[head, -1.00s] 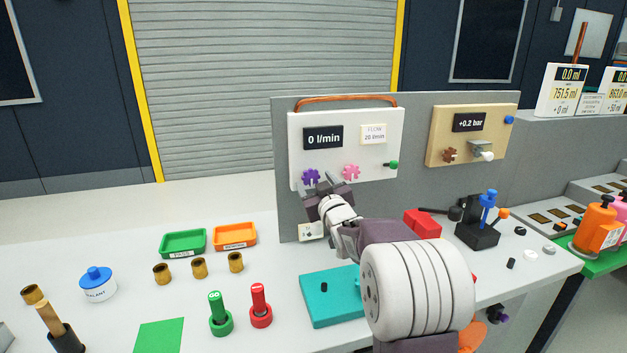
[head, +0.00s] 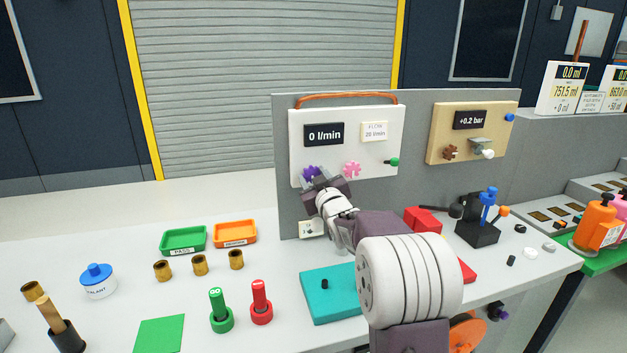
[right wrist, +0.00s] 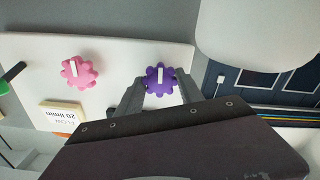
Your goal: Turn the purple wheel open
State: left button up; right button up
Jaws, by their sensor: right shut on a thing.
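The purple wheel (head: 310,172) is a toothed knob at the lower left of the white flow panel (head: 365,127). The panel's display reads 0 l/min, and its label reads FLOW 20 l/min. My right gripper (head: 320,178) is at the wheel and partly covers it. In the right wrist view, the two fingers (right wrist: 159,86) stand on either side of the purple wheel (right wrist: 160,75) and are shut on it. The white mark on the wheel runs upright in that view. My left gripper is not in view.
A pink wheel (head: 352,169) sits close to the right of the purple one, and a green-tipped lever (head: 393,161) is beyond it. A beige panel (head: 490,120) reads +0.2 bar. Below are a teal block (head: 330,305), brass cups and green and orange trays.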

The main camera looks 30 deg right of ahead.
jog(key=n+b, duration=0.9)
jog(key=n, duration=0.4)
jog(key=shift+f, duration=0.1)
jog(key=shift+n+b, duration=0.75)
jog(key=shift+n, duration=1.35)
jog(key=o, duration=1.4)
